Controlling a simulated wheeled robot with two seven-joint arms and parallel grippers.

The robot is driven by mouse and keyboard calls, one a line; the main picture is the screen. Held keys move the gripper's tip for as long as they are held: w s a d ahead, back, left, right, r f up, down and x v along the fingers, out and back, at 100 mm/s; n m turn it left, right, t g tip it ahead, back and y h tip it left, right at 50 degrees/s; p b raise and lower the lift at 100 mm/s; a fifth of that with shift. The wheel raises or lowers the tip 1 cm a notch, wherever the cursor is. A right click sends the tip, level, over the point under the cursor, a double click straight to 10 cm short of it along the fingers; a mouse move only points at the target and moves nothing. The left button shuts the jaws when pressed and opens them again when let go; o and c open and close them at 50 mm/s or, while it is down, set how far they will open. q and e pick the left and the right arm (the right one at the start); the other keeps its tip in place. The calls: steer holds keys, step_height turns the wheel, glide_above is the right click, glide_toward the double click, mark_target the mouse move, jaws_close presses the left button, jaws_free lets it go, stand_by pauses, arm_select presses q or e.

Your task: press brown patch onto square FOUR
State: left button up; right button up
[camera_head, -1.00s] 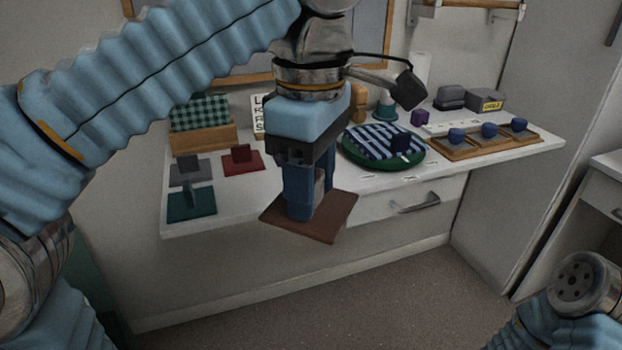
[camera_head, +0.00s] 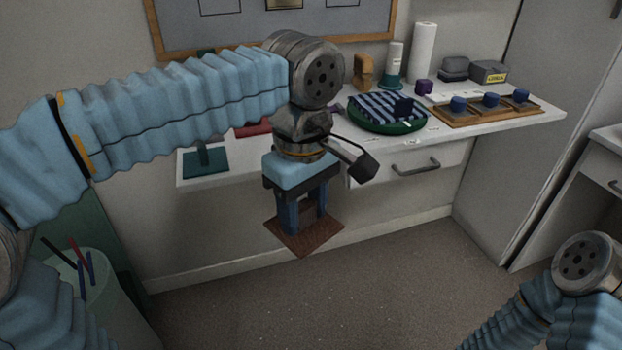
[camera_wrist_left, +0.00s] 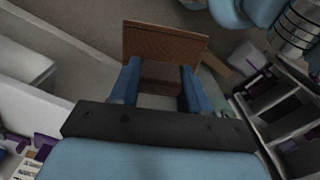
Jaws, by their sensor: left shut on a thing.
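The brown patch (camera_head: 304,241) is a flat square plate with a block-like handle. My left gripper (camera_head: 304,212) is shut on its handle and holds it in the air in front of the counter, above the floor. In the left wrist view the brown patch (camera_wrist_left: 165,43) lies beyond the fingers (camera_wrist_left: 158,85), with the handle between them. A grey board (camera_head: 260,32) with a wooden frame hangs on the wall, with outlined squares at its top cut off by the picture edge. I cannot tell which square is FOUR. My right gripper is not in view.
The counter (camera_head: 430,132) bears a teal patch (camera_head: 220,164), a partly hidden red patch (camera_head: 252,129), a green round cushion (camera_head: 385,125) with striped cloth, and a wooden tray (camera_head: 470,118) with blue knobs. A bin (camera_head: 112,290) with pens stands at left.

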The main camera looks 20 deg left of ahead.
arm_select(q)
steer(key=w+a+f+m, duration=0.2)
steer(key=w+f+m, duration=0.1)
steer(key=f, duration=0.8)
steer(key=w+a+f+m, duration=0.3)
steer(key=f+m, duration=0.1)
steer(key=f, duration=0.8)
steer(key=w+a+f+m, duration=0.3)
steer(key=f+m, duration=0.1)
steer(key=f, duration=0.7)
steer(key=shift+f+m, duration=0.2)
steer(key=shift+m, duration=0.1)
steer(key=shift+w+a+r, duration=0.1)
steer(key=shift+w+r, duration=0.05)
steer(key=shift+w, duration=0.05)
